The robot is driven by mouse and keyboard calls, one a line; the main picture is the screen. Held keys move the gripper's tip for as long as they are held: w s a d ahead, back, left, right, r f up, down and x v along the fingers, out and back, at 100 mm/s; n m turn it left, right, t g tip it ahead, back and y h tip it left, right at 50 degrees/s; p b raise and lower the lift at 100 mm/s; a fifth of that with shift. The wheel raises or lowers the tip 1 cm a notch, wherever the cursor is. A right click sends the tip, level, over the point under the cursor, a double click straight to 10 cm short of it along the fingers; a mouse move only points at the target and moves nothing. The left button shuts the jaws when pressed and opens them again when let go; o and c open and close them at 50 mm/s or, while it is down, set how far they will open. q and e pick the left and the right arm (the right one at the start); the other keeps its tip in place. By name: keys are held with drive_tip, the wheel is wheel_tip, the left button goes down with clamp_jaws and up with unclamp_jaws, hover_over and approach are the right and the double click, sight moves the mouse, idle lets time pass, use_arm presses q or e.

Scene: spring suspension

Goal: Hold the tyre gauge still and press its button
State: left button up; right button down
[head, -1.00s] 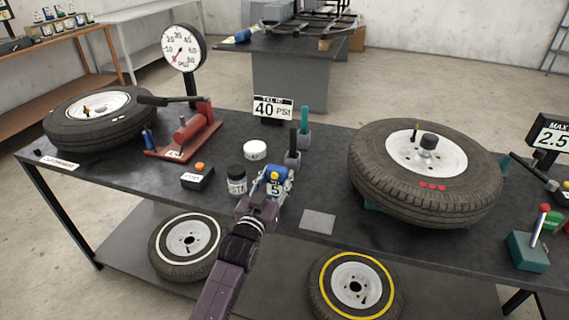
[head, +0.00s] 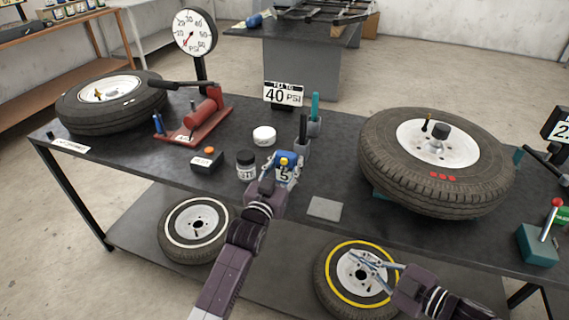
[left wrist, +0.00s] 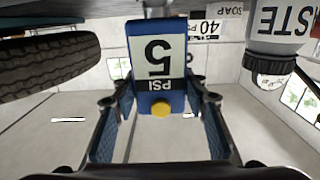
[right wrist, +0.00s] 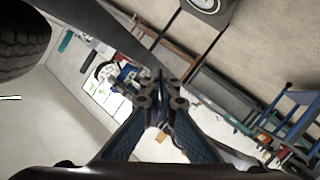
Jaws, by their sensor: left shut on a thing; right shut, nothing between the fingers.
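The tyre gauge (head: 283,172) is a small blue box with a yellow button and a display reading 5 PSI. It is near the middle of the bench's front part. In the left wrist view the gauge (left wrist: 157,65) sits between the fingers, its yellow button (left wrist: 161,109) uncovered. My left gripper (head: 277,178) is shut on the gauge. My right gripper (head: 372,268) is in front of the bench at the lower right, apart from the gauge. In the right wrist view its fingertips (right wrist: 160,92) meet with nothing between them.
A paste jar (head: 246,166) stands just left of the gauge, with a white-lidded tub (head: 264,136) behind. A grey pad (head: 324,208) lies to the right, then a large tyre (head: 390,170). A red hand pump (head: 202,115) and dial (head: 195,31) stand at left.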

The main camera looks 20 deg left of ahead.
drive_tip(key=w+a+r+h, duration=0.1)
drive_tip(key=w+a+r, duration=0.1)
drive_tip(key=w+r, duration=0.1)
drive_tip(key=w+a+r+m+t+h, duration=0.1)
drive_tip(key=w+a+r, duration=0.2)
drive_tip(key=w, duration=0.1)
drive_tip(key=w+a+r+t+h, duration=0.1)
drive_tip(key=w+a+r, duration=0.2)
drive_tip(key=r, duration=0.1)
drive_tip(key=shift+w+a+m, duration=0.2)
drive_tip(key=shift+a+m, duration=0.05)
drive_tip(key=shift+m, duration=0.15)
drive_tip(key=a+r+m+g+h, duration=0.1)
drive_tip(key=a+r+h, duration=0.2)
drive_tip(key=a+r, duration=0.4)
use_arm(q)
drive_tip(key=shift+f, duration=0.1)
use_arm(e)
drive_tip(key=s+a+r+g+h, duration=0.2)
drive_tip(key=s+a+r, duration=0.1)
drive_tip(key=s, duration=0.3)
drive_tip(key=shift+s+a+r+n+g, duration=0.3)
drive_tip(key=shift+s+r+n+g, duration=0.1)
drive_tip(key=shift+r, duration=0.5)
